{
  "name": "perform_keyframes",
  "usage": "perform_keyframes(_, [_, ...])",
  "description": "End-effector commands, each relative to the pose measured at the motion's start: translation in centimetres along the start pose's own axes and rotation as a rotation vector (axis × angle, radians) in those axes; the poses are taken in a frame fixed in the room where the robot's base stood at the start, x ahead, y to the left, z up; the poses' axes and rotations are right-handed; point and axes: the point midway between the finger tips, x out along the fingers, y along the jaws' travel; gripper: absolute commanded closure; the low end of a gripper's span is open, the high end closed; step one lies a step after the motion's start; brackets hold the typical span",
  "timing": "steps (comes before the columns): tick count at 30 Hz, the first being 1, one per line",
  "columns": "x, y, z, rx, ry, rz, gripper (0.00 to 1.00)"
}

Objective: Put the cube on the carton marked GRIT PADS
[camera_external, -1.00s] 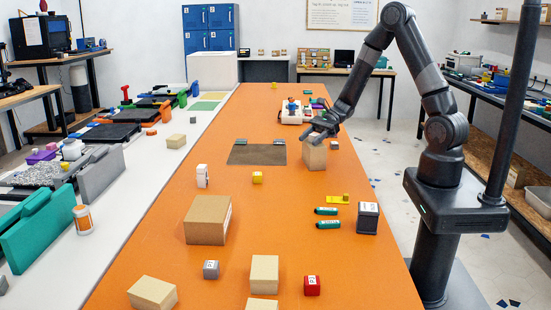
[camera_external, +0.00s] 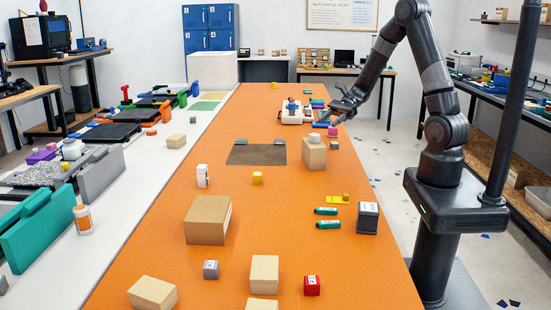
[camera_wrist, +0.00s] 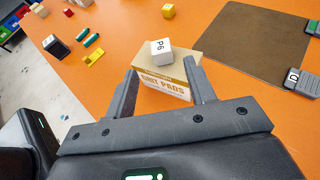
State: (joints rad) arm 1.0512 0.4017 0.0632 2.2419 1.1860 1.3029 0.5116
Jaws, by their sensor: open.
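The carton marked GRIT PADS (camera_wrist: 165,86) is a tan box on the orange table; it also shows in the external view (camera_external: 314,157). A whitish cube (camera_wrist: 162,51) marked P6 rests on its top, near the edge in the wrist view. The cube shows small in the external view (camera_external: 314,138). My gripper (camera_wrist: 161,66) is open and empty. In the external view it (camera_external: 335,115) is above and behind the carton, to the right, apart from the cube.
A brown mat (camera_external: 257,155) lies left of the carton. A white device (camera_external: 293,113) stands behind it. A yellow cube (camera_external: 257,177), a yellow part (camera_external: 338,199), green cylinders (camera_external: 327,224) and a dark box (camera_external: 367,218) are nearer. A larger carton (camera_external: 208,220) stands front left.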

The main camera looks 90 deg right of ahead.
Motion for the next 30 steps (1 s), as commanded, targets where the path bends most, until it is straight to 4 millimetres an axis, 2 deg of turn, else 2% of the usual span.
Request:
perform_keyframes(5, [0.9,1.7,1.9,-0.107,0.059,0.072,0.50])
perform_keyframes(8, [2.3,4.2,4.0,-0.260,0.138,0.168,0.50])
perform_keyframes(12, [4.0,8.5,6.9,-0.533,0.265,0.325,0.50])
perform_keyframes(16, [4.6,12.3,9.0,-0.798,0.368,0.458,0.50])
perform_keyframes(24, [4.1,18.6,12.4,-1.377,0.546,0.683,0.50])
perform_keyframes(30, [2.6,22.0,14.7,-1.821,0.652,0.792,0.50])
